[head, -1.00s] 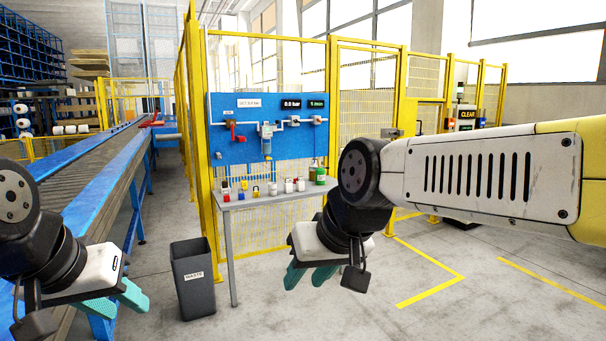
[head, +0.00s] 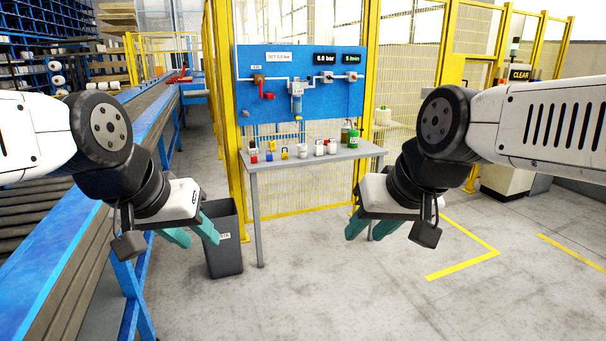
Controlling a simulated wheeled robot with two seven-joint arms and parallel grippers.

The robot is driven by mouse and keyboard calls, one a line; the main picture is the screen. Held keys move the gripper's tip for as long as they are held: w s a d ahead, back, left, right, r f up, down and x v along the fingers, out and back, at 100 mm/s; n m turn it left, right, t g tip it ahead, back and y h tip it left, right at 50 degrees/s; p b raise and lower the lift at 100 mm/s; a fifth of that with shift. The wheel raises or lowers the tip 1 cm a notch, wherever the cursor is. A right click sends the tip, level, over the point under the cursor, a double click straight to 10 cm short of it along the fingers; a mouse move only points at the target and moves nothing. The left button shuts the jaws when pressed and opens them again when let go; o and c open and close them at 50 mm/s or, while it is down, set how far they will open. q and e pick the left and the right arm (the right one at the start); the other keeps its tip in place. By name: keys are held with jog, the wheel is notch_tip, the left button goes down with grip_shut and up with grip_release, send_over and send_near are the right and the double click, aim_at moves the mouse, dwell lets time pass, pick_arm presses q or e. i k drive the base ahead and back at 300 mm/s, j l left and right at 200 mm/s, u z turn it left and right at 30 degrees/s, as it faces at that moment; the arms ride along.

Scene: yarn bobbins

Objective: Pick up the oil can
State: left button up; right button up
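A small green can (head: 353,140), which looks like the oil can, stands upright at the right end of the grey table (head: 310,157). A brownish bottle (head: 345,130) is close beside it and partly hidden; I cannot tell clearly which has a spout. My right gripper (head: 372,229) hangs in front of the table, lower in the picture than the can and nearer to me. Its teal fingers are apart and empty. My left gripper (head: 192,236) hangs at the left, in front of the waste bin, with its fingers apart and empty. Neither touches anything on the table.
White jars (head: 319,149) and small padlock-like items (head: 284,152) stand along the table. A blue panel (head: 300,85) with gauges and pipes rises behind. A dark waste bin (head: 222,250) stands left of the table. A blue conveyor (head: 60,262) runs along the left.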

aim_at(354, 134)
jog(key=i+z, duration=0.3)
jog(key=i, duration=1.95)
jog(key=i+z, duration=0.15)
jog(key=i, duration=0.3)
jog(key=i+j+z, duration=0.1)
jog(key=i, duration=0.4)
jog(key=i+j+z, duration=0.15)
jog(key=i, duration=0.3)
jog(key=i+j+z, duration=0.15)
jog(key=i, duration=0.3)
jog(key=i+j+z, duration=0.15)
jog(key=i+j, duration=0.15)
jog(key=i, duration=0.15)
